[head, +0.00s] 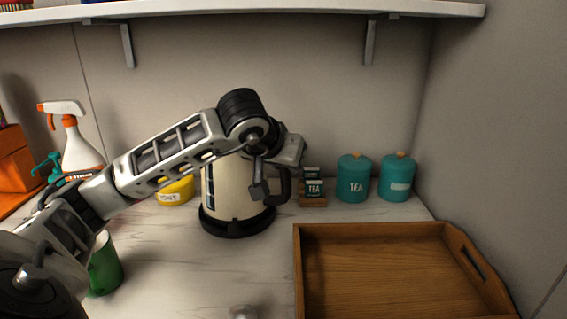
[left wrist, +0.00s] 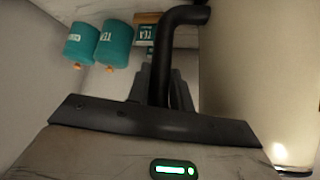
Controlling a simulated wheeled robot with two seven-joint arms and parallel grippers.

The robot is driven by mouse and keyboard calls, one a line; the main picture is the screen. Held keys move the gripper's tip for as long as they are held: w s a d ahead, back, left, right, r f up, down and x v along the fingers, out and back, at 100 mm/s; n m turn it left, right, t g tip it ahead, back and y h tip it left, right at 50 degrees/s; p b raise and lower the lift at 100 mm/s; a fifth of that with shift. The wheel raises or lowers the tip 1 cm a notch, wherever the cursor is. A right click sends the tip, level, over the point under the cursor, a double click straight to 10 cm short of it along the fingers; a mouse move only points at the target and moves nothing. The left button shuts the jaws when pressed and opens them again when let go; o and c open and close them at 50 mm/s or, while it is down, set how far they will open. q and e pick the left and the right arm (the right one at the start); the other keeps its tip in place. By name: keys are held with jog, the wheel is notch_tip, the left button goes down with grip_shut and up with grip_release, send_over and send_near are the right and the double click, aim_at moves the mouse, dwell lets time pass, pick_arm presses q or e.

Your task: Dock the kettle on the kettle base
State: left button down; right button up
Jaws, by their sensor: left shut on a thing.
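The cream kettle (head: 228,192) stands upright at the back middle of the counter, with its black handle (head: 285,187) to the right. The round black kettle base (head: 237,228) shows beneath it; I cannot tell whether the kettle is fully seated or slightly above it. My left gripper (head: 266,189) is shut on the handle, and my arm hides the kettle's top. In the left wrist view the handle (left wrist: 178,65) runs between the fingers, beside the kettle's wall (left wrist: 255,85). My right gripper is not in view.
A wooden tray (head: 302,270) lies at the front right. Two teal canisters (head: 355,178) and a tea box (head: 314,188) stand behind it. A yellow pot (head: 176,190) is left of the kettle; a green cup (head: 105,268) and spray bottle (head: 78,150) are farther left. A shelf (head: 300,8) hangs above.

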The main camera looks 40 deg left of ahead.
pick_arm(q)
jog(key=shift+a+f+b, duration=0.1)
jog(key=shift+f+b, duration=0.15)
jog(key=shift+b, duration=0.2)
jog(key=c, duration=1.5)
grip_release()
jog(key=shift+s+d+f, duration=0.1)
jog(key=shift+d+f, duration=0.1)
jog(key=shift+f, duration=0.25)
jog(key=shift+s+r, duration=0.2)
jog(key=shift+r, duration=0.25)
jog(key=p+v, duration=0.3)
jog(key=v, duration=0.7)
jog(key=shift+s+d, duration=0.1)
jog(key=shift+s, duration=0.05)
